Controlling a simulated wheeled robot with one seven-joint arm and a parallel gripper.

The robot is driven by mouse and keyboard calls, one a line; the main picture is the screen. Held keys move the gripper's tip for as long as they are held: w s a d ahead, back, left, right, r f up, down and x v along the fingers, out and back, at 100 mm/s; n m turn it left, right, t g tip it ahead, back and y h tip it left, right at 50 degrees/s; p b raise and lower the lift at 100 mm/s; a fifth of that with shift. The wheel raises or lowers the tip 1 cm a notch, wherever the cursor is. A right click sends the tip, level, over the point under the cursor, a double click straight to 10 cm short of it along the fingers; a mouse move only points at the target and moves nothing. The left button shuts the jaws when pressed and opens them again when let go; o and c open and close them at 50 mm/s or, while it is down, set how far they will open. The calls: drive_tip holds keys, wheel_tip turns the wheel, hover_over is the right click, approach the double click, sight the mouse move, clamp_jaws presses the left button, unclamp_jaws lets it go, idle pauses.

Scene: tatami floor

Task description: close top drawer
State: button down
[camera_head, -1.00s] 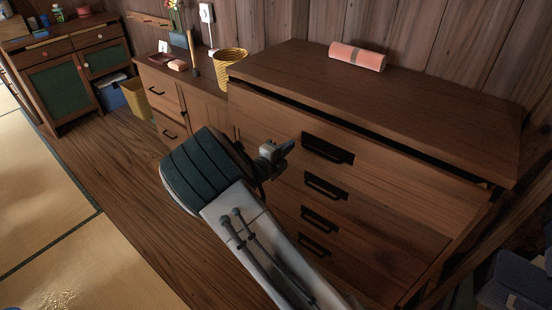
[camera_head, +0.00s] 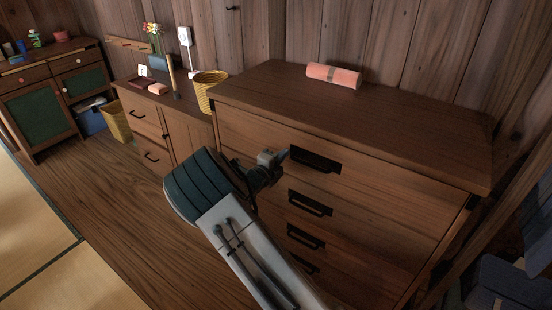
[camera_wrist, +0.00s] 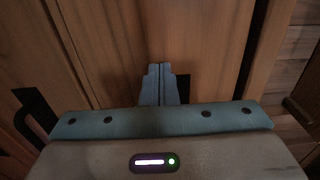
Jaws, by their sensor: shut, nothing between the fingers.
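The dresser (camera_head: 400,115) is brown wood with a column of drawers and black handles. Its top drawer (camera_head: 385,180) looks flush or nearly flush under the dresser top, with no wide dark gap along its upper edge. The top drawer's black handle (camera_head: 315,160) is just right of my gripper (camera_head: 284,156). My gripper is shut and empty, its tips at or very close to the drawer front left of the handle. In the wrist view the closed fingers (camera_wrist: 160,72) point at the wood front; contact is not clear.
A pink roll (camera_head: 333,76) lies on the dresser top. A yellow basket (camera_head: 208,90) stands on a lower cabinet (camera_head: 190,138) at left. A green-doored cabinet (camera_head: 35,115) is farther left. Wooden floor (camera_head: 110,190) and tatami (camera_head: 35,225) are clear; dark boxes (camera_head: 500,280) sit at lower right.

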drive_tip(key=shift+w+d+r, duration=0.15)
drive_tip(key=shift+d+r, duration=0.1)
drive_tip(key=p+v, duration=0.3)
drive_tip(key=v, duration=1.2)
drive_tip(key=s+d+r+m+g+y+p, duration=0.1)
drive_tip(key=s+d+r+m+g+p, duration=0.1)
drive_tip(key=s+d+r+m+g, duration=0.45)
drive_tip(key=s+d+r+m+g+p, duration=0.1)
drive_tip(key=s+d+m+g+p, duration=0.15)
drive_tip(key=d+m, duration=0.55)
drive_tip(key=s+d+r+m+g+y+p, duration=0.1)
drive_tip(key=s+d+r+m+g, duration=0.35)
drive_tip(key=m, duration=0.55)
drive_tip(key=s+a+r+m+t+y+p, duration=0.1)
drive_tip(key=s+r+m+y, duration=0.3)
drive_tip(key=m, duration=0.7)
drive_tip(key=s+a+r+m+t+y+p, duration=0.1)
drive_tip(key=s+r+m+y+p, duration=0.3)
drive_tip(key=s+r+m, duration=0.4)
drive_tip(key=shift+s+a+r+m+y+p, duration=0.3)
drive_tip(key=shift+s+m+y, duration=0.2)
drive_tip(key=shift+s+m, duration=1.2)
